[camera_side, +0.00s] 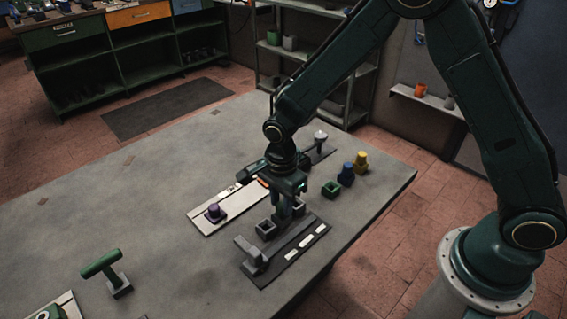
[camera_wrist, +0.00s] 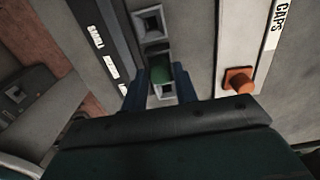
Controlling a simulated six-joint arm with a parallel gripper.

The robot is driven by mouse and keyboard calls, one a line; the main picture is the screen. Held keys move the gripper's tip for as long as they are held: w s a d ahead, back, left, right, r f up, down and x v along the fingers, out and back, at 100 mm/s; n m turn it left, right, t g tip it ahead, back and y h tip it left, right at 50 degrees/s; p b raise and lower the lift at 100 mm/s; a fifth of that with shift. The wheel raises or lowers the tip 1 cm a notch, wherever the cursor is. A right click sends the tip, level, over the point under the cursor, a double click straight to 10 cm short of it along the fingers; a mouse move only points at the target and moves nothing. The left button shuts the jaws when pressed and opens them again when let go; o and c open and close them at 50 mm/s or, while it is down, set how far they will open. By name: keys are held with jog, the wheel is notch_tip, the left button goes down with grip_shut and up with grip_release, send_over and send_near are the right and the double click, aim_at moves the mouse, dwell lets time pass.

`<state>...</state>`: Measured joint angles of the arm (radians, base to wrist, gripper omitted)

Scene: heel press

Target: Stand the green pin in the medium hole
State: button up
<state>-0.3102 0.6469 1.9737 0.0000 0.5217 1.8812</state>
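The green pin (camera_wrist: 160,71) shows between the fingers of my gripper (camera_wrist: 161,78) in the wrist view; the fingers seem closed on its sides. A grey square socket (camera_wrist: 164,92) shows partly under the pin; whether the pin is in its hole or above it is hidden. A second grey socket (camera_wrist: 150,23) has an open, empty hole. In the side view my gripper (camera_side: 288,210) points down at the socket row, beside another grey socket (camera_side: 266,229). I cannot tell for sure which hole is the medium one.
A pale strip (camera_side: 235,201) bears a purple piece (camera_side: 214,212) and an orange one (camera_wrist: 239,80).

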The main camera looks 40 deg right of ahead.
jog(key=o, duration=0.4)
jog(key=shift+c, duration=0.2)
jog(key=shift+r, duration=0.1)
notch_tip(320, 180, up, 14)
jog(key=shift+f, duration=0.2)
dwell(0.5)
